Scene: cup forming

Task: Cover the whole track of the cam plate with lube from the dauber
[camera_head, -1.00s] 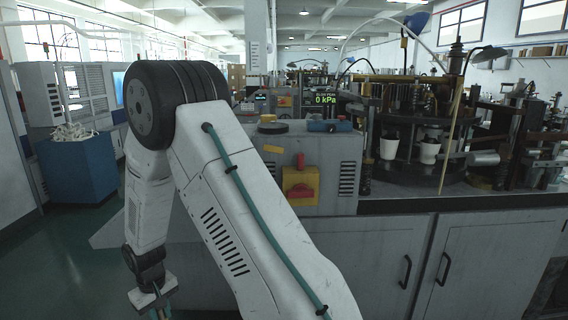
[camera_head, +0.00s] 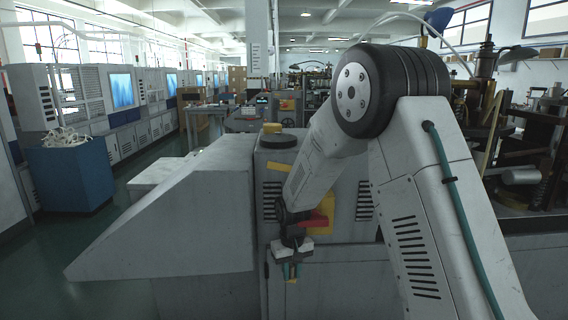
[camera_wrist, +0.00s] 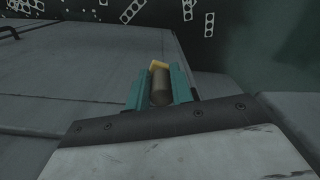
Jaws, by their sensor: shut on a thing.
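My gripper (camera_head: 291,268) hangs low in front of the grey machine housing in the head view, pointing down. In the wrist view its two teal fingers (camera_wrist: 160,92) are shut on a brown cylinder with a yellow end, which looks like the dauber (camera_wrist: 161,86). In the head view only a small yellow bit shows between the fingertips. I cannot make out the cam plate or its track in either view. My arm hides much of the machine at the right.
A grey sloping housing (camera_head: 170,215) stands left of my gripper. A control box (camera_head: 275,165) with a red handle (camera_head: 316,219) on a yellow plate is just behind it. A blue bin (camera_head: 70,175) stands at far left. Green floor (camera_head: 105,215) is open between them.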

